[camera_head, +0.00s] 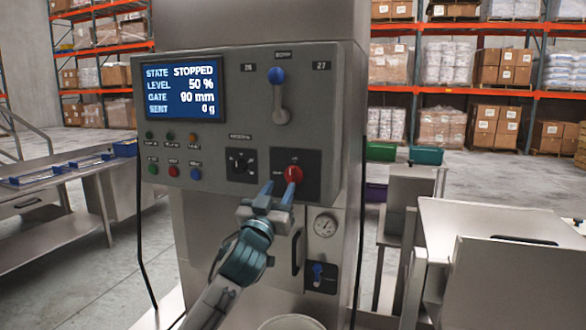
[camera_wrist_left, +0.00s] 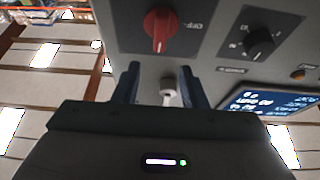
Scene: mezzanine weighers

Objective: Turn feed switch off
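The machine's front panel carries a red rotary switch (camera_head: 292,174) on a dark plate, below and right of centre in the head view. In the wrist view the red switch (camera_wrist_left: 158,26) stands at the top, its grip running nearly up and down the picture, with an OFF label to its right. My left gripper (camera_head: 278,190) is at the panel, just below and left of the switch. Its two blue fingers are apart with nothing between them; the wrist view shows the switch beyond the fingertips (camera_wrist_left: 158,72). Whether a finger touches it, I cannot tell. My right gripper is out of view.
The display (camera_head: 181,91) reads STOPPED, level 50 %, gate 90 mm, 0 g. A black dial (camera_head: 241,163), a blue-knobbed lever (camera_head: 278,90) and several buttons surround the switch. Steel tables stand either side.

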